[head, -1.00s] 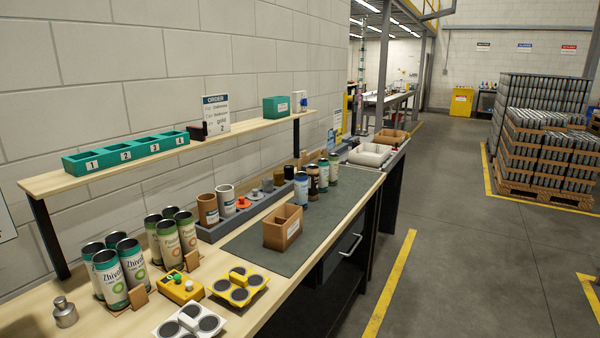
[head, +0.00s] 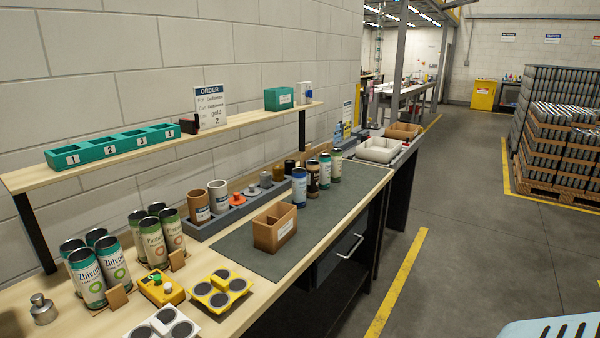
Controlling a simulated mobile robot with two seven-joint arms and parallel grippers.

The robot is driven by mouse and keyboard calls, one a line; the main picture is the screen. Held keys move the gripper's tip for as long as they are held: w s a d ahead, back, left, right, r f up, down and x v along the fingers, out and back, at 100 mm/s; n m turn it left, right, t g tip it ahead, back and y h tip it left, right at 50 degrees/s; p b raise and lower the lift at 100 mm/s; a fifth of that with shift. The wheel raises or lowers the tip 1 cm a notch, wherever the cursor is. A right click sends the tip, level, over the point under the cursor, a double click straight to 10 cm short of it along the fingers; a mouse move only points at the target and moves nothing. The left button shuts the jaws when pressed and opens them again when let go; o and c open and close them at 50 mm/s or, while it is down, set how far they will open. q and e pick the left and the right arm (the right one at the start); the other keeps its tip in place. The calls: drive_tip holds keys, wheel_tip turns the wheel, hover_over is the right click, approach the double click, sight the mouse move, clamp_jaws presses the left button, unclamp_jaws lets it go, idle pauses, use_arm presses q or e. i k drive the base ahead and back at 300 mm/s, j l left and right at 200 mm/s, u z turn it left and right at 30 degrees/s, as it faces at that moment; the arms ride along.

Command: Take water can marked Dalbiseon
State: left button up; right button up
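Several cans stand upright in a row on the grey-green mat (head: 240,247). They are a blue and white can (head: 299,188), a dark brown can (head: 312,178), a green-topped can (head: 325,171) and another green-topped can (head: 336,166). Their labels are too small to read, so I cannot tell which is Dalbiseon. At the left end stand teal-topped cans (head: 90,280) that read "Zhivo…" and a group of pale cans with green tops (head: 153,240). Neither of my grippers is in view.
A brown divided box (head: 267,236) stands on the mat. Yellow and white trays (head: 212,300) lie at the front. A shelf (head: 245,118) holds teal bins (head: 60,157) and an order card (head: 210,107). A light blue slotted object (head: 520,332) shows at bottom right. The aisle floor is open.

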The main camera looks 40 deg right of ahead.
sight(299, 174)
drive_tip(key=l+u, duration=0.15)
drive_tip(key=l, duration=0.45)
drive_tip(key=k+l+u, duration=0.2)
drive_tip(key=l, duration=0.4)
drive_tip(key=l+u, duration=0.15)
drive_tip(key=l, duration=0.5)
drive_tip(key=k+l, duration=0.1)
drive_tip(key=l, duration=0.9)
drive_tip(key=k+l, duration=0.15)
drive_tip(key=l, duration=0.35)
drive_tip(key=k+l+u, duration=0.1)
drive_tip(key=l, duration=0.4)
drive_tip(key=k+l, duration=0.1)
drive_tip(key=l, duration=0.4)
drive_tip(key=k+l, duration=0.1)
drive_tip(key=l, duration=0.4)
drive_tip(key=k+l, duration=0.1)
drive_tip(key=l, duration=0.4)
drive_tip(key=u, duration=0.05)
